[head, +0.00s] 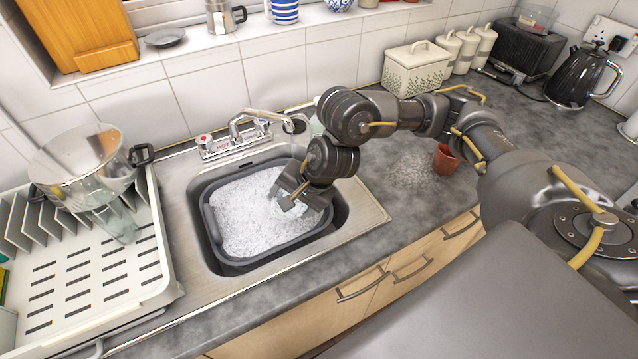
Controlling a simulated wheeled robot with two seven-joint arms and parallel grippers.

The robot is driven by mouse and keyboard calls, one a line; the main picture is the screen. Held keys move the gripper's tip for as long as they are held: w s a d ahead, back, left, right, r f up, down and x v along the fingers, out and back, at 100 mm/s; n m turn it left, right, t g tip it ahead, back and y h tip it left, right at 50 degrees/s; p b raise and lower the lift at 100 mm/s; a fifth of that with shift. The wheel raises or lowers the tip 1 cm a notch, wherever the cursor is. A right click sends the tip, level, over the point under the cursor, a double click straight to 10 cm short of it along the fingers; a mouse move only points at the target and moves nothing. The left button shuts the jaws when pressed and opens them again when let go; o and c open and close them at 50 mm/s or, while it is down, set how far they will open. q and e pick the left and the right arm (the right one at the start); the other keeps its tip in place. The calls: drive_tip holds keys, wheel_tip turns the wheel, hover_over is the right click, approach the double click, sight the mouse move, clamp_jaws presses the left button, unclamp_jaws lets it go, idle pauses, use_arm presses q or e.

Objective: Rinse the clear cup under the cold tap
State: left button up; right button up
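My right gripper (290,200) reaches down into the grey basin (209,222) of suds in the sink. A pale, see-through shape shows at its fingertips against the foam; it may be the clear cup, but I cannot tell whether the fingers are closed on it. The mixer tap (240,132) stands behind the basin, with a red-marked hot handle at its left and the cold handle (262,126) at its right. The spout reaches right, toward my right arm. My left gripper is not in view.
A white dish rack (135,275) at left holds a metal pot (92,165) and a clear glass (120,222). A cream bread bin (417,68), canisters, toaster and black kettle (582,77) line the back.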

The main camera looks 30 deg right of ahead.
drive_tip(key=d+m+t, duration=0.1)
drive_tip(key=d, duration=0.1)
drive_tip(key=d+m+t, duration=0.1)
drive_tip(key=d, duration=0.1)
drive_tip(key=d+t+h, duration=0.1)
drive_tip(key=d+t, duration=0.1)
drive_tip(key=shift+w+d+f+m, duration=0.1)
drive_tip(key=shift+w+d+m, duration=0.2)
drive_tip(key=shift+d+m, duration=0.1)
drive_tip(key=shift+c, duration=0.2)
drive_tip(key=shift+d+t, duration=0.3)
drive_tip(key=shift+d, duration=0.25)
drive_tip(key=shift+w, duration=0.1)
drive_tip(key=w+f+b, duration=0.2)
drive_tip(key=w+b, duration=0.5)
drive_tip(key=w, duration=0.7)
drive_tip(key=shift+a+f, duration=0.3)
drive_tip(key=shift+d+b, duration=0.15)
drive_tip(key=shift+b, duration=0.2)
